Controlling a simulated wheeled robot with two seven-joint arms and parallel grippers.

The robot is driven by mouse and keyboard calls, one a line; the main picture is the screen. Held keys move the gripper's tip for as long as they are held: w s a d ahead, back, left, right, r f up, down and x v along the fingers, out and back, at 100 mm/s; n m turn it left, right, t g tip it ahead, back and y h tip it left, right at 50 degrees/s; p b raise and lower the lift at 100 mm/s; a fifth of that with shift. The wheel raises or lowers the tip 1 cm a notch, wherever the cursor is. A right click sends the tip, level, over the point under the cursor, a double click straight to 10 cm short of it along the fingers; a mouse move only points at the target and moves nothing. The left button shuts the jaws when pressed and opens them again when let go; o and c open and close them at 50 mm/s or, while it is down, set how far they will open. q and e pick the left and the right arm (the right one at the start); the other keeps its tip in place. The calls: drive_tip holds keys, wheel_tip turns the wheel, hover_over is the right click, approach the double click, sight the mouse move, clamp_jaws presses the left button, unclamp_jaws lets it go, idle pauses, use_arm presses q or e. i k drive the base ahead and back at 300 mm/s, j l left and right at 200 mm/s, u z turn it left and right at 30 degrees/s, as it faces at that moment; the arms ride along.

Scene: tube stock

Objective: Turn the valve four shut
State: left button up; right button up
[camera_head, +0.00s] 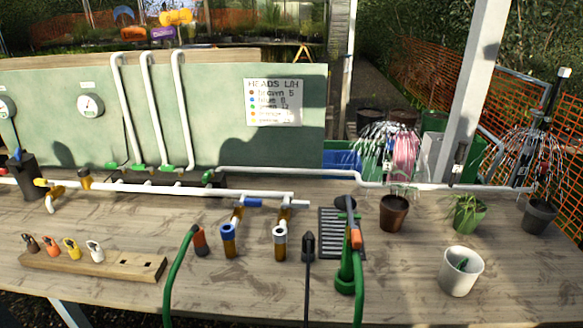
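Several valves sit on the white pipework on the bench; no number is readable, so I cannot tell which is valve four. A yellow-handled valve (41,182) is at the left of the front pipe (200,190). A blue-handled valve (252,203) and a branch with a pale handle (300,203) are near its right end. Small green handles (138,168) show at the feet of the upright pipes, and a green fitting (208,177) is at the start of the rear pipe (300,171). Neither of my grippers is in view.
A wooden block with coloured connectors (90,264) lies front left. Green hoses (178,270), a black grate (342,238), a white pot (461,271) and potted plants (394,212) occupy the middle and right. A sign (273,102) hangs on the green panel. Bare bench shows front right.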

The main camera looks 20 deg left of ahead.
sight(206, 175)
drive_tip(key=u, duration=1.1)
